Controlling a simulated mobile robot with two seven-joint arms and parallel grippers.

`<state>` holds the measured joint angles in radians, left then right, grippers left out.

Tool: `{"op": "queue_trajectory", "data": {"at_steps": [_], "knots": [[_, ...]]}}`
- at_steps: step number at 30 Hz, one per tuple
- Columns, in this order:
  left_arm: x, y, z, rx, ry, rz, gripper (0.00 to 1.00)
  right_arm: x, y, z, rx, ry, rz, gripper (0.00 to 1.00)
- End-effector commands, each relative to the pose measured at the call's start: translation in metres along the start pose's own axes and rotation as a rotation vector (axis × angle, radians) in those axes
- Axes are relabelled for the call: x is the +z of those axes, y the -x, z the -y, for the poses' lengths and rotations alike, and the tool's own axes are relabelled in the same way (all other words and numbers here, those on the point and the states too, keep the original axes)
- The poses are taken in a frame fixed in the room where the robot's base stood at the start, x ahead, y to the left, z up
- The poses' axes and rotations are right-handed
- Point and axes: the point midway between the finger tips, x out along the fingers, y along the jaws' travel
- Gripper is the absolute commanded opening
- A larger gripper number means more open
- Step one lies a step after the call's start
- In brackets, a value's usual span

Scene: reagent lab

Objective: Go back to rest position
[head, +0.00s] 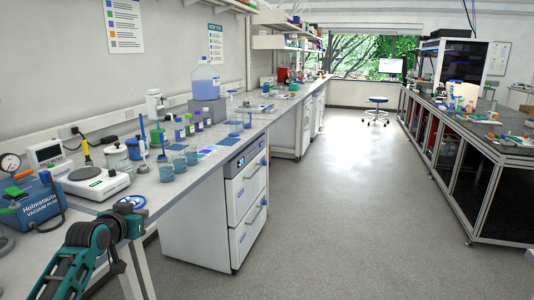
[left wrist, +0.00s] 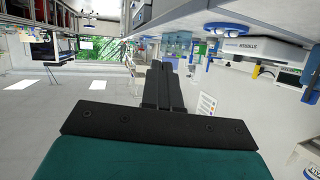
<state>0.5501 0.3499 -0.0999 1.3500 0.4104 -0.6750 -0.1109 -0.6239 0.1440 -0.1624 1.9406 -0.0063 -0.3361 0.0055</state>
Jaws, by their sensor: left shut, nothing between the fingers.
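My left arm (head: 88,240), teal and black, comes in at the bottom left of the head view, by the front edge of the left bench. In the left wrist view the two black fingers of my left gripper (left wrist: 163,85) lie together, shut with nothing between them. My right arm and gripper are in neither view.
The left bench (head: 152,186) carries a blue vacuum pump (head: 38,203), a white stirrer (head: 94,183), beakers (head: 166,172) and bottles. A white drawer cabinet (head: 246,205) stands under it. The grey aisle floor (head: 340,215) is clear up to the right bench (head: 510,152). A stool (head: 377,112) stands far back.

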Motion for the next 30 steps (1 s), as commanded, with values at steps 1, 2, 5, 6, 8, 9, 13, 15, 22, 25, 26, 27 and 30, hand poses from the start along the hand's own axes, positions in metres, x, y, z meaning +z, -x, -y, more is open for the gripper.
{"op": "queue_trajectory", "data": {"at_steps": [1, 2, 5, 6, 8, 9, 13, 15, 22, 25, 26, 27, 30], "knots": [[-0.011, 0.001, 0.009, -0.049, -0.039, -0.055, 0.0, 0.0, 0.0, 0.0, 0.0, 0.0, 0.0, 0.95], [-0.017, 0.001, 0.014, -0.078, -0.062, -0.088, 0.0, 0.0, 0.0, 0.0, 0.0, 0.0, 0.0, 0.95], [-0.039, 0.006, 0.026, -0.152, -0.143, -0.196, 0.0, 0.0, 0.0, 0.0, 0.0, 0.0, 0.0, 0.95], [-0.047, 0.008, 0.029, -0.177, -0.177, -0.236, 0.0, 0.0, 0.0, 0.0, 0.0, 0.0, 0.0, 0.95], [-0.059, 0.012, 0.032, -0.207, -0.227, -0.296, 0.0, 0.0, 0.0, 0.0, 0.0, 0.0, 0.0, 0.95], [-0.067, 0.015, 0.033, -0.224, -0.262, -0.335, 0.0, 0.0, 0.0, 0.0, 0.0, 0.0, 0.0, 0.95], [-0.002, 0.018, 0.002, -0.163, -0.249, -0.259, 0.0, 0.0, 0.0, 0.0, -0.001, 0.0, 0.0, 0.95], [0.027, 0.023, -0.013, -0.136, -0.245, -0.228, 0.0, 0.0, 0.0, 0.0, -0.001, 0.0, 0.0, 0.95], [0.141, 0.061, -0.071, -0.031, -0.211, -0.096, 0.0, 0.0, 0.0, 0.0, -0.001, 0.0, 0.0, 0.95], [0.194, 0.092, -0.099, 0.018, -0.184, -0.028, 0.0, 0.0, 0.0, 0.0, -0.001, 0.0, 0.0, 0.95], [0.208, 0.102, -0.107, 0.032, -0.174, -0.008, 0.0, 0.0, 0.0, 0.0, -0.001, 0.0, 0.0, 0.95], [0.227, 0.117, -0.118, 0.049, -0.16, 0.019, 0.0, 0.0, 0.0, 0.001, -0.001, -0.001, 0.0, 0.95], [0.267, 0.156, -0.142, 0.088, -0.123, 0.086, 0.0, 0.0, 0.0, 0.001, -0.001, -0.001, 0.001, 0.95]]}}
